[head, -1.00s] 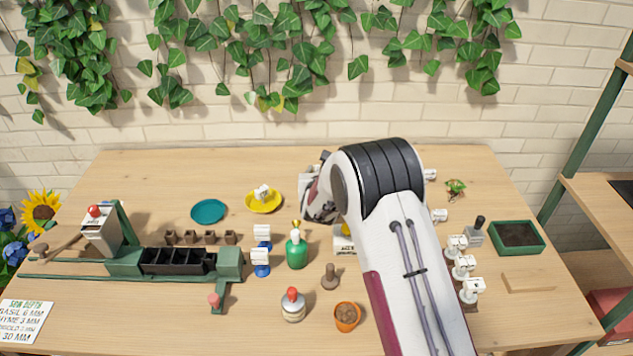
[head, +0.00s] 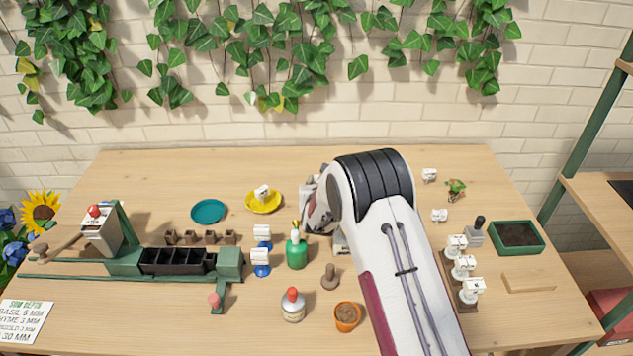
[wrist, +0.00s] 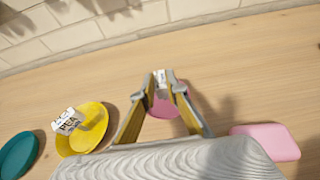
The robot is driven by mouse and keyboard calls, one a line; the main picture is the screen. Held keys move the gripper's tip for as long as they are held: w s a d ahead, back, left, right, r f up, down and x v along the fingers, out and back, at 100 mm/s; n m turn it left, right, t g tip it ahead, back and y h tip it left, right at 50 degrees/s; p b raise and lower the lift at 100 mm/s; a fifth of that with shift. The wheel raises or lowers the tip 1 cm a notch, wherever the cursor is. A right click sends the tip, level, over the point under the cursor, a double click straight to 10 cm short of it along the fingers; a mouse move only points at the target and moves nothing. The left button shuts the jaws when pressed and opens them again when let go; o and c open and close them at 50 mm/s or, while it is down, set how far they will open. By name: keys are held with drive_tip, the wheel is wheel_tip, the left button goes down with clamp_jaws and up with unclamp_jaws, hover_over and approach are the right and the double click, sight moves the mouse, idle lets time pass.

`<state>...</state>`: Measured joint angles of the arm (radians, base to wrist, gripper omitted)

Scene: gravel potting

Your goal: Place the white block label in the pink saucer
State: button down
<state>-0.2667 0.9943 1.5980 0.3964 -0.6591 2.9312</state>
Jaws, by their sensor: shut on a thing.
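In the wrist view my gripper (wrist: 160,88) is shut on a small white block label (wrist: 160,76) with dark marks, held between the fingertips. The round pink saucer (wrist: 166,107) shows between and behind the fingers. The label appears above or just beyond the saucer; I cannot tell the height between them. In the head view my arm hides the fingertips, the held label and the pink saucer.
A yellow saucer (wrist: 98,120) holding another white label (wrist: 67,121) is left of my gripper, beside a teal saucer (wrist: 17,155). A pink rounded slab (wrist: 268,140) lies right. A green bottle (head: 296,252) stands in front of my wrist.

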drive_tip(key=shift+f, duration=0.15)
drive_tip(key=c, duration=2)
unclamp_jaws()
drive_tip(key=shift+r, duration=0.2)
drive_tip(key=shift+v, duration=6)
